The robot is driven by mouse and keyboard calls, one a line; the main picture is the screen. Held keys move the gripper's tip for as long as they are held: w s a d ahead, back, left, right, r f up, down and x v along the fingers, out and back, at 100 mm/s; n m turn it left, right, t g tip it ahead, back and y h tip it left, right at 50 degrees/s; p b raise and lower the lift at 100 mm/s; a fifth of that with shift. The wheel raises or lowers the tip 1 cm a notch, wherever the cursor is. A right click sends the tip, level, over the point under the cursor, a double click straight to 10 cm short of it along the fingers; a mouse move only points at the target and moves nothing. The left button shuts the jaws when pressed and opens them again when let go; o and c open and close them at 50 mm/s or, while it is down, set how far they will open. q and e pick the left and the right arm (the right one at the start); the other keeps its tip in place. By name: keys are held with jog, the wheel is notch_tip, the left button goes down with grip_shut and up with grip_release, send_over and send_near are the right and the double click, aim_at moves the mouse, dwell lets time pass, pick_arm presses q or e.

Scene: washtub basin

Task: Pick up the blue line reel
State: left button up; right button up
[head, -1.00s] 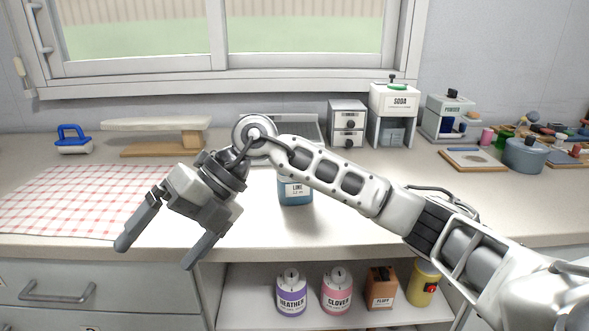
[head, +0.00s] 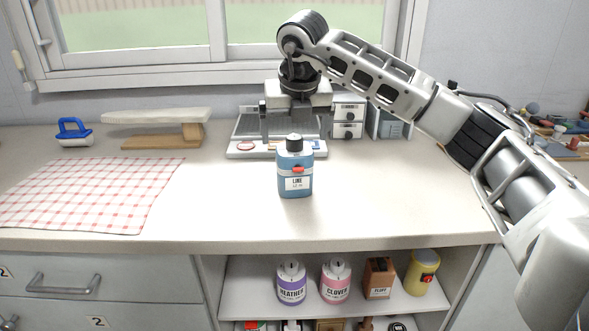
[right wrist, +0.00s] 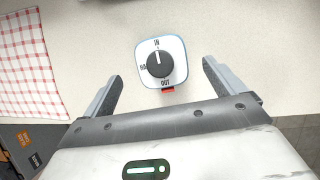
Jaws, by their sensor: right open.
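The blue line reel (head: 295,181) stands upright on the counter, a blue canister with a LINE label, a small red part on its front and a dark knob on top. The right wrist view shows it from above, with its knob (right wrist: 160,63) marked IN and OUT. My right gripper (head: 294,136) is open and points down, above the reel in the picture. In the right wrist view the reel's top lies between the lines of the two open fingers (right wrist: 162,72), with clear gaps on both sides and no contact visible. My left gripper is not in view.
A grey rack tray (head: 238,149) stands behind the reel, with a drawer box (head: 348,112) to its right. A checked cloth (head: 90,195) lies at left. Canisters, including a purple one (head: 291,285), stand on the shelf below. The counter around the reel is clear.

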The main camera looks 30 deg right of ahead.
aim_at(295, 149)
jog(key=shift+s+p+x, duration=0.15)
jog(key=shift+x, duration=1.5)
jog(key=shift+s+p+x, duration=0.15)
jog(key=shift+x, duration=1.45)
jog(key=shift+f, duration=0.1)
jog(key=c, duration=1.3)
